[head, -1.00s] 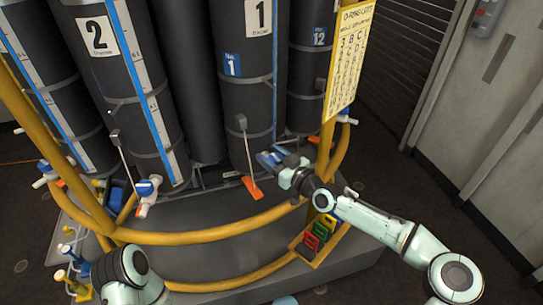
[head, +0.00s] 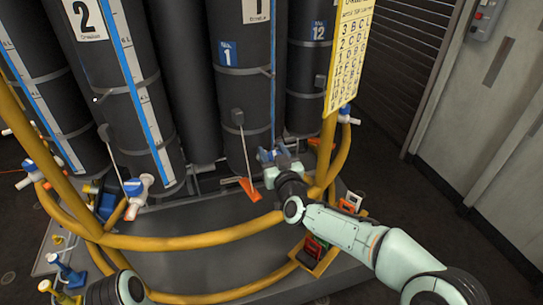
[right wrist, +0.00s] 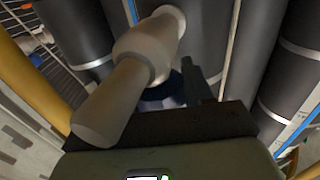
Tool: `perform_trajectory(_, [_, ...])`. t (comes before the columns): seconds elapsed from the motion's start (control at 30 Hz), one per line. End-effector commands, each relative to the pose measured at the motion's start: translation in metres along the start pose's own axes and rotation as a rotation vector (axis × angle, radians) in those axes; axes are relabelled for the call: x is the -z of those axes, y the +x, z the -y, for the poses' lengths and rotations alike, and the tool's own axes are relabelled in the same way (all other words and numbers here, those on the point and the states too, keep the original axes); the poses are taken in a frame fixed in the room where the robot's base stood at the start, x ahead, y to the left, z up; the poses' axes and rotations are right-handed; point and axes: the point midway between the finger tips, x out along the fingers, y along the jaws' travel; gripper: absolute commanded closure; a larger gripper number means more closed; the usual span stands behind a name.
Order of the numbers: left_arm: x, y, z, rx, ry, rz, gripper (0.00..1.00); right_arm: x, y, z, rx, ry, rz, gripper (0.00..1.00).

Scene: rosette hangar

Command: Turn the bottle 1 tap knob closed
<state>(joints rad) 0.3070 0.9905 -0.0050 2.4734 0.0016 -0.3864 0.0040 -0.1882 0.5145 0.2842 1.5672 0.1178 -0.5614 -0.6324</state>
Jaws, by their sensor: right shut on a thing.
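Bottle 1 (head: 248,105) is the tall black cylinder in the middle of the head view, with a blue label and a cropped white number sign. My right gripper (head: 278,154) is at its lower right, over its tap, and hides most of it. In the right wrist view the white tap body (right wrist: 147,58) slants across the middle. The dark blue tap knob (right wrist: 163,100) shows partly below it, between the tap and a dark finger. The right gripper is shut on this knob. The knob's exact angle is hidden. My left gripper is out of view; only its arm shows at bottom left.
A yellow rail (head: 195,242) curves in front of the bottles, under my right forearm. Bottle 2 (head: 118,100) stands at left with its own white and blue tap (head: 137,188). An orange flag (head: 249,189) hangs left of my right gripper. A tray of coloured tags (head: 316,262) sits at lower right.

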Motion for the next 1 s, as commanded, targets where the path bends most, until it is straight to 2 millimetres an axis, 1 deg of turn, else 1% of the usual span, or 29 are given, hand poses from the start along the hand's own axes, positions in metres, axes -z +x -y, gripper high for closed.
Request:
perform_trajectory(0.03, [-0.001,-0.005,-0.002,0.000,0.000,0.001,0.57,0.005,0.000,0.003,-0.030,-0.003,-0.003,0.80])
perform_trajectory(0.07, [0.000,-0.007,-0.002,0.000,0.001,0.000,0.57,0.005,0.000,0.002,-0.052,-0.004,-0.003,0.80])
perform_trajectory(0.57, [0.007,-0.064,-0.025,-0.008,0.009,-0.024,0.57,0.006,0.000,-0.006,-0.519,-0.004,-0.002,0.80])
perform_trajectory(0.77, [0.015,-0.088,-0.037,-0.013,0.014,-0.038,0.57,0.006,-0.001,-0.009,-0.708,-0.003,-0.001,0.80])
perform_trajectory(1.0, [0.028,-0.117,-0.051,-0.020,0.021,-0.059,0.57,0.006,-0.004,-0.013,-0.909,-0.001,-0.004,0.80])
